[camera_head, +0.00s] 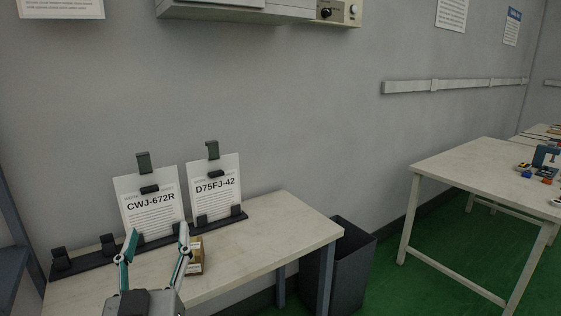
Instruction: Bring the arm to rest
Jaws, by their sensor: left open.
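My left gripper (155,245) is at the bottom left of the head view, over the pale table (275,232). Its two fingers stand apart, pointing up in the picture toward the clipboards, with nothing seen between them. A small brown box (196,256) is just right of the right finger; the finger partly covers it, and I cannot tell whether they touch. My right gripper is not in view.
Two clipped sheets, CWJ-672R (150,204) and D75FJ-42 (217,184), stand in a black rack (92,262) along the wall. A dark bin (350,262) stands right of the table. Another table (465,165) with small coloured items is at the right. Green floor lies between.

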